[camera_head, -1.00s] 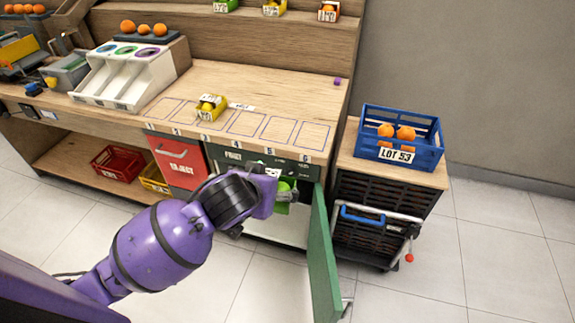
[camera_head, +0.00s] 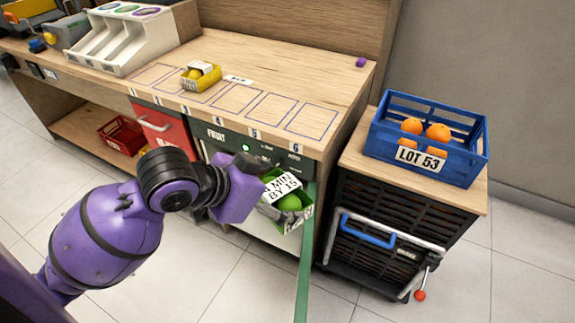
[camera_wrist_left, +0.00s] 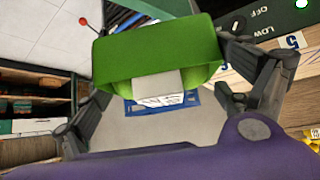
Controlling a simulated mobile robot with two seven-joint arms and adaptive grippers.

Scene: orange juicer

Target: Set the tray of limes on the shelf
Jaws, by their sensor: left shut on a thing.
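The green tray of limes (camera_head: 304,217) is in front of the open cabinet, with a white label (camera_head: 284,187) reading "4 MIN BY 13" and green limes (camera_head: 290,202) in it. My left gripper (camera_head: 262,192) is shut on this tray, off the floor. My right gripper is out of view. No shelf with trays shows above the worktop.
The worktop (camera_head: 300,65) has numbered outlined spots, with a yellow tray (camera_head: 201,77) on one. At the right, a blue crate (camera_head: 470,155) marked "LOT 53" holds oranges (camera_head: 438,132) on a black cart (camera_head: 385,235). A white chute unit (camera_head: 150,45) stands at the left.

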